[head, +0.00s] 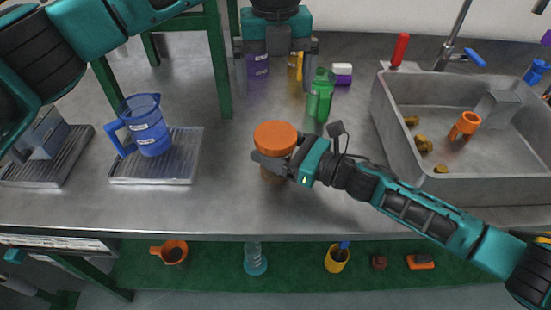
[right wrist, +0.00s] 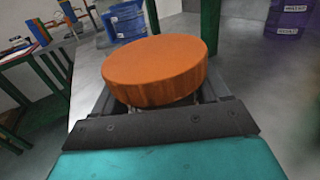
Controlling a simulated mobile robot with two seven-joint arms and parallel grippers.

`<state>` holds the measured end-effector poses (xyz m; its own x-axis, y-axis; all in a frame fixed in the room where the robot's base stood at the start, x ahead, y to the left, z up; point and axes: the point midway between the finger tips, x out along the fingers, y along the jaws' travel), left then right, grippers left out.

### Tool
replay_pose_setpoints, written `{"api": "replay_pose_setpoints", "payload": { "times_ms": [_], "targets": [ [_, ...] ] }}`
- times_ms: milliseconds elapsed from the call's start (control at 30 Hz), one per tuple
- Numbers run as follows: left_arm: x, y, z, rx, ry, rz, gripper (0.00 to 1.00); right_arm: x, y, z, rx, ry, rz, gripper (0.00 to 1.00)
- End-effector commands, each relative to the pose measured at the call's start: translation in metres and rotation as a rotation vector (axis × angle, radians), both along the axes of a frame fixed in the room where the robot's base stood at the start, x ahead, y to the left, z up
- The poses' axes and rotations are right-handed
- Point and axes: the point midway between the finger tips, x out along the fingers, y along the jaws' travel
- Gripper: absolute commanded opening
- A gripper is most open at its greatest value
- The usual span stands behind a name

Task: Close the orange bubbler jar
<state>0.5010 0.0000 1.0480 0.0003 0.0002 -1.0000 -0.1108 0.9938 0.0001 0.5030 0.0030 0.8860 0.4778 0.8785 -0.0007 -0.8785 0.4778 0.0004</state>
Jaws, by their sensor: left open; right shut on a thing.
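My left gripper (head: 277,75) is open and empty, pointing down at the top middle, above and behind the jar.
A blue jug (head: 146,124) stands on a ridged tray (head: 187,158) at left. A green bottle (head: 320,94) stands behind the jar, and a purple one (head: 258,66) further back. A sink (head: 480,95) is at right. The bench in front of the jar is clear.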

Motion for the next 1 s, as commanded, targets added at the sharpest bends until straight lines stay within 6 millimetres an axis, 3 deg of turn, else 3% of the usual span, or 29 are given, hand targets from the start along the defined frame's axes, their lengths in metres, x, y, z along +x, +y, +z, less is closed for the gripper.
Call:
{"api": "replay_pose_setpoints", "payload": {
  "times_ms": [100, 300, 667, 700, 900, 1000],
  "targets": [
    [0.000, 0.000, 0.024, -0.001, -0.003, 0.000, 1.00, 0.000, 0.000, 0.000, 0.000, 0.001, 0.001, 0.00],
    [0.000, -0.001, 0.046, 0.000, 0.000, -0.001, 1.00, 0.000, 0.000, 0.000, 0.000, 0.001, 0.001, 0.00],
    [0.000, 0.000, 0.050, 0.000, 0.001, -0.001, 1.00, 0.000, 0.000, 0.000, 0.000, 0.001, 0.001, 0.00],
    [0.000, 0.000, 0.050, 0.000, 0.001, -0.001, 1.00, 0.000, 0.000, 0.000, 0.000, 0.001, 0.001, 0.79],
    [0.000, 0.000, 0.050, 0.000, 0.001, -0.001, 1.00, 0.000, 0.000, 0.000, 0.000, 0.001, 0.001, 0.98],
    [0.000, 0.000, 0.050, 0.000, 0.001, -0.001, 1.00, 0.000, 0.000, 0.000, 0.000, 0.001, 0.001, 1.00]
  ]
}}
